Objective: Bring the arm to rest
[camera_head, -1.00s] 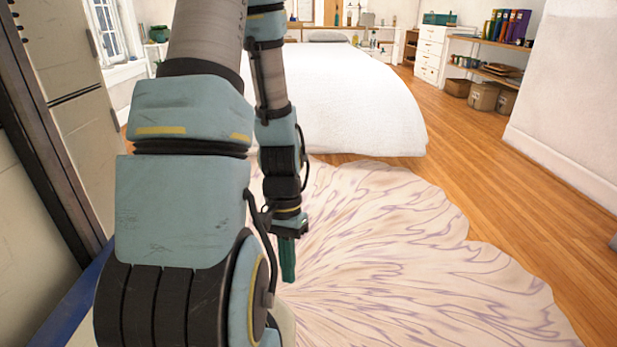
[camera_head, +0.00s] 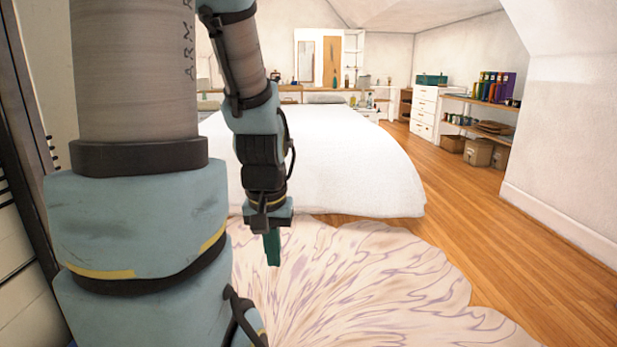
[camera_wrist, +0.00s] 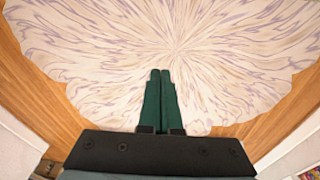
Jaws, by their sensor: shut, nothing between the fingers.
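My gripper (camera_head: 272,262) hangs pointing down in the head view, above the patterned rug and in front of the white bed. In the wrist view its two green fingers (camera_wrist: 160,74) lie side by side, closed together with nothing between them. My arm fills the left part of the head view, folded, with the forearm coming down to the gripper. The arm hides part of the room behind it on the left.
A pale rug (camera_head: 370,290) with purple veins covers the wooden floor (camera_head: 480,215) below. A white bed (camera_head: 340,165) stands ahead. White drawers (camera_head: 424,112) and a shelf (camera_head: 490,101) stand at the back right. The floor on the right is clear.

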